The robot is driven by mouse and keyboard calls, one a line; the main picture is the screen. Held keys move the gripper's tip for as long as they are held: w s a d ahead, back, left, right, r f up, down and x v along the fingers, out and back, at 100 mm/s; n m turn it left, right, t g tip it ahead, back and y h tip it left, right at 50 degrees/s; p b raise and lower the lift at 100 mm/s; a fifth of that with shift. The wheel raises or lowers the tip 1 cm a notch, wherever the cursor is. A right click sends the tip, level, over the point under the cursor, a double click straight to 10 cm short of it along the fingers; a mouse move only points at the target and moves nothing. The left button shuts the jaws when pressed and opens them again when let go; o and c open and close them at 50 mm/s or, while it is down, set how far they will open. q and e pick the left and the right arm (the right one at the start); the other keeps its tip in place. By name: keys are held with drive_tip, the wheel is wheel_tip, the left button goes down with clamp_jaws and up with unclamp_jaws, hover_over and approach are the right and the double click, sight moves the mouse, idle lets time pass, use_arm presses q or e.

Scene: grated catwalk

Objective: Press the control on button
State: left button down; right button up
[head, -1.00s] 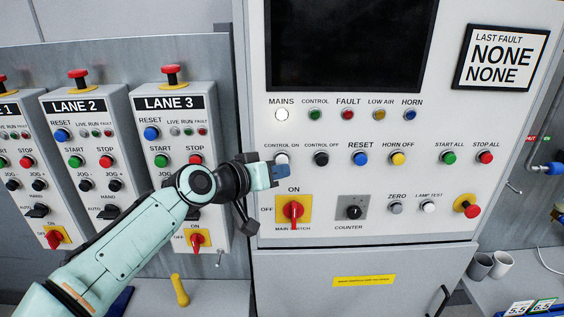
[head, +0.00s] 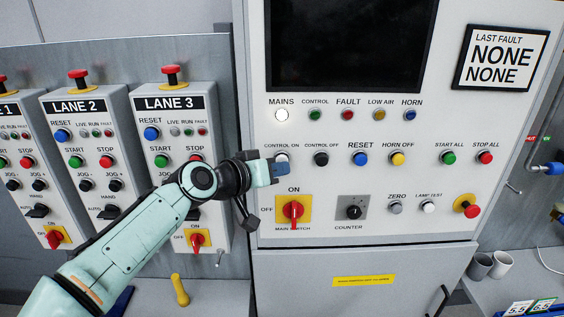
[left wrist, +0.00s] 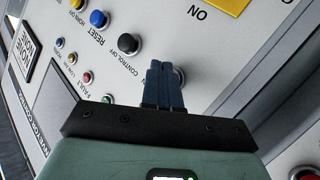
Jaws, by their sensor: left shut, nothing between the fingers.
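The control on button (head: 282,158) is a pale, round push button under the label CONTROL ON, left of the black control off button (head: 321,158). My left gripper (head: 280,172) is shut and empty, with its blue fingertips at the lower edge of the control on button in the head view. In the left wrist view the shut fingers (left wrist: 163,85) cover most of the control on button, and part of its rim (left wrist: 180,77) shows beside them. I cannot tell whether the fingertips touch it. The MAINS lamp (head: 282,115) is lit white; the green CONTROL lamp (head: 315,115) looks dark.
The red main switch (head: 293,211) on its yellow plate sits just below the gripper. The blue reset button (head: 360,159) and yellow horn off button (head: 398,158) are to the right. The LANE 3 box (head: 176,125) stands left, close to my arm.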

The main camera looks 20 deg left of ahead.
use_arm(q)
drive_tip(key=shift+w+a, duration=0.2)
drive_tip(key=shift+w, duration=0.5)
use_arm(e)
drive_tip(key=shift+w+r, duration=0.15)
drive_tip(key=shift+r, duration=0.1)
idle(0.4)
use_arm(q)
drive_tip(key=shift+s, duration=0.15)
use_arm(e)
drive_tip(key=shift+f, duration=0.1)
use_arm(q)
drive_tip(key=shift+s+d, duration=0.2)
drive_tip(key=shift+s, duration=0.35)
drive_tip(key=shift+s+d, duration=0.15)
drive_tip(key=shift+s, duration=0.35)
use_arm(e)
drive_tip(key=shift+s+f, duration=0.35)
drive_tip(key=shift+f, duration=0.05)
use_arm(q)
drive_tip(key=s, duration=0.2)
drive_tip(key=s+d+b, duration=0.1)
drive_tip(key=s, duration=0.1)
drive_tip(key=shift+s+d, duration=0.2)
drive_tip(key=shift+s, duration=0.2)
use_arm(e)
drive_tip(key=shift+s+f, duration=0.4)
drive_tip(key=shift+f, duration=0.25)
